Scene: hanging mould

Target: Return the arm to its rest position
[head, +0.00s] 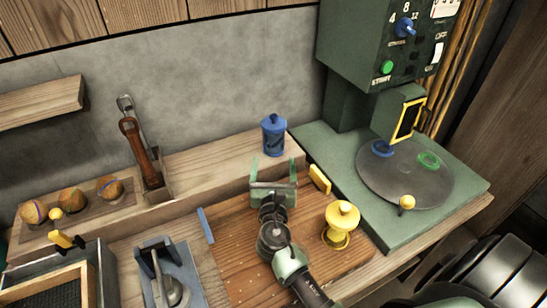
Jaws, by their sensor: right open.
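My right gripper (273,170) is over the back part of the brown wooden board in the middle of the head view. Its arm comes in from the bottom. Its two pale green fingers are apart and point away toward the back ledge, with nothing visible between them. A blue lidded canister (273,135) stands upright on the ledge just beyond the fingertips, apart from them as far as I can tell. My left gripper does not show.
A green machine (365,65) with a round grey plate (405,172) stands at the right. A yellow knobbed piece (341,222) and a yellow block (320,179) are right of my gripper. A grey clamp tool (168,275) and a dark-meshed box (60,285) are at the left.

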